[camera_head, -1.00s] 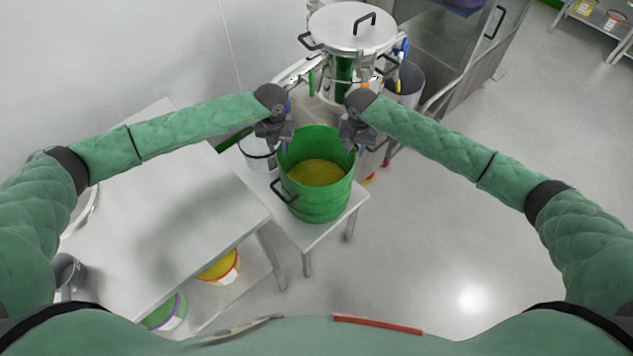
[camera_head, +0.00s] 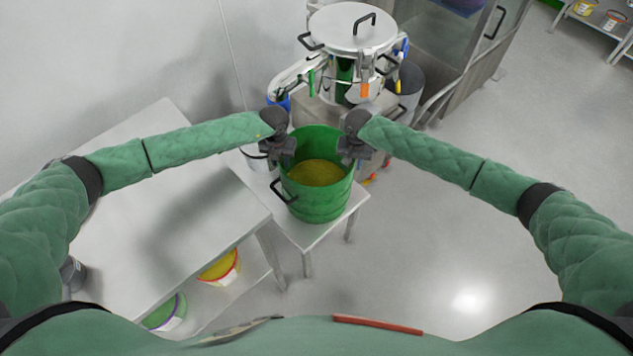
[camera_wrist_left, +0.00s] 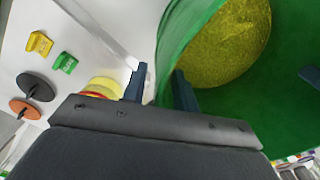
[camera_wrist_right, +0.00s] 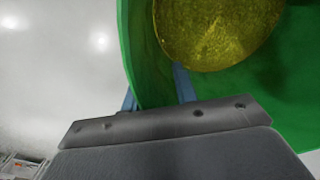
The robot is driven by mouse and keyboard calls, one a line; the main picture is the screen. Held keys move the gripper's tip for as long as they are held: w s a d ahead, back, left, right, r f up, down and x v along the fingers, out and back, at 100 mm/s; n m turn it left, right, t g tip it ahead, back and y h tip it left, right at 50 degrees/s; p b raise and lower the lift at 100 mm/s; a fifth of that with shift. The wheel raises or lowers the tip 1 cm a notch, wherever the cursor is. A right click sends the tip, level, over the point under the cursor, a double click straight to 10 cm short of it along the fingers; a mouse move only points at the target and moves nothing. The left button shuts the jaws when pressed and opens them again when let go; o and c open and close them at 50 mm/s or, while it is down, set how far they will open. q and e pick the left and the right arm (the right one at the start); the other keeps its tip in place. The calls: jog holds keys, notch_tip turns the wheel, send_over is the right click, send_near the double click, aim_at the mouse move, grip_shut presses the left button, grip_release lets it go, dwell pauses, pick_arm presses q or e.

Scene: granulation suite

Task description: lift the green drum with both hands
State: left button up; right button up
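The green drum (camera_head: 320,203) stands upright on a small white table, open at the top, with yellow granular material (camera_head: 319,172) inside. A black handle shows on its near left side. My left gripper (camera_head: 284,160) is at the left part of the rim. In the left wrist view its fingers (camera_wrist_left: 161,88) are apart, one outside the drum wall and one inside. My right gripper (camera_head: 350,158) is at the right part of the rim. In the right wrist view its fingers (camera_wrist_right: 156,92) also straddle the wall, spread apart. The drum's far handle is not visible.
The small white table (camera_head: 317,236) adjoins a larger bench (camera_head: 165,190) on the left. A lidded steel vessel (camera_head: 352,30) stands just behind the drum. The floor to the right is clear.

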pick_arm(q)
grip_shut()
pick_arm(e)
grip_shut()
dwell(0.9)
pick_arm(q)
jog(key=shift+w+r, duration=0.15)
pick_arm(e)
jog(key=shift+w+r, duration=0.1)
jog(key=shift+r, duration=0.05)
